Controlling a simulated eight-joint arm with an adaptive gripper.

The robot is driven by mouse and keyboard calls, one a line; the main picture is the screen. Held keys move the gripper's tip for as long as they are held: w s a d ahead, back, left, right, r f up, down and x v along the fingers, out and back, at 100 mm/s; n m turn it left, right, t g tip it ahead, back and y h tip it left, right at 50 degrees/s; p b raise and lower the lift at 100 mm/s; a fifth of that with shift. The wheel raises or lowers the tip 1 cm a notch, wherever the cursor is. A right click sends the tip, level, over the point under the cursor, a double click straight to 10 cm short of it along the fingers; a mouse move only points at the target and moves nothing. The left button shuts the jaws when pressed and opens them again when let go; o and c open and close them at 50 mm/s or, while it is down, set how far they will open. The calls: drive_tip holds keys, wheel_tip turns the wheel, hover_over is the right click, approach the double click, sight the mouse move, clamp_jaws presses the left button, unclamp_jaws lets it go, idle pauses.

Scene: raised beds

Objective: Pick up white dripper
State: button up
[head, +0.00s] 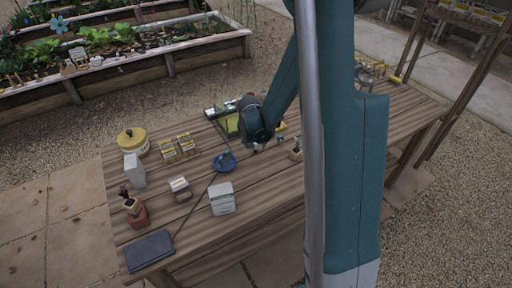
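I cannot clearly make out a white dripper in the head view; it may be too small to tell or hidden behind my arm. My gripper (258,147) is low over the middle of the wooden table (200,221), at the end of the dark teal wrist. Its fingers are tiny and partly covered by the wrist, so I cannot tell whether they are open or shut, or touching anything. A blue round item (224,162) lies a little left of my gripper.
A white box (222,199), an upright white carton (134,171), a yellow tin (132,141), a small box (180,188) and a dark flat book (148,250) stand on the left half. A small item (296,151) sits right of my gripper. My arm hides much of the right side.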

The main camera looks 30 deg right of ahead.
idle(0.4)
drive_tip(key=c, duration=0.9)
drive_tip(key=shift+o, duration=0.2)
drive_tip(key=shift+r, duration=0.2)
drive_tip(key=shift+r+p, duration=0.85)
drive_tip(key=shift+r, duration=4)
